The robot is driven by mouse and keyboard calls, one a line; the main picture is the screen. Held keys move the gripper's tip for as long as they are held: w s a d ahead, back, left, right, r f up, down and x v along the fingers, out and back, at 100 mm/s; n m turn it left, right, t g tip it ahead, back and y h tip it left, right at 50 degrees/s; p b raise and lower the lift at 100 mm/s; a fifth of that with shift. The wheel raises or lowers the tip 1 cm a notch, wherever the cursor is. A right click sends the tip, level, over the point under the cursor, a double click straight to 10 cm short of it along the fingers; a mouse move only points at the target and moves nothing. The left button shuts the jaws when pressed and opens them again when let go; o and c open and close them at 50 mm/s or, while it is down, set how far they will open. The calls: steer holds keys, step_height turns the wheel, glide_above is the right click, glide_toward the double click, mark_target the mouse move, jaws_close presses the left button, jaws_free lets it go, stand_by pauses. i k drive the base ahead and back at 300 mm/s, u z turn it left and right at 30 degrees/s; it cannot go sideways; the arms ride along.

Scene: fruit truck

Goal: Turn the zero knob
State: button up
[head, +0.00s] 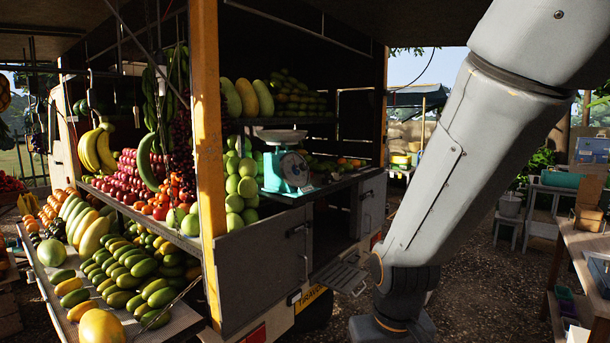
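The zero knob cannot be made out on the scale at this size. My grey arm crosses the right side of the head view, in front of the ground and to the right of the scale. My gripper is not in the picture, so its state is not shown.
Green fruit (241,186) is piled just left of the scale. A yellow post (207,150) stands further left, beside sloped fruit shelves. The truck's open tail panel (262,265) is below the scale. Wooden tables (588,248) stand at the right, with gravel between.

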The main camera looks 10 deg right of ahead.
mark_target(304, 166)
steer(key=z, duration=0.45)
steer(key=i, duration=1.6)
steer(key=u, duration=0.75)
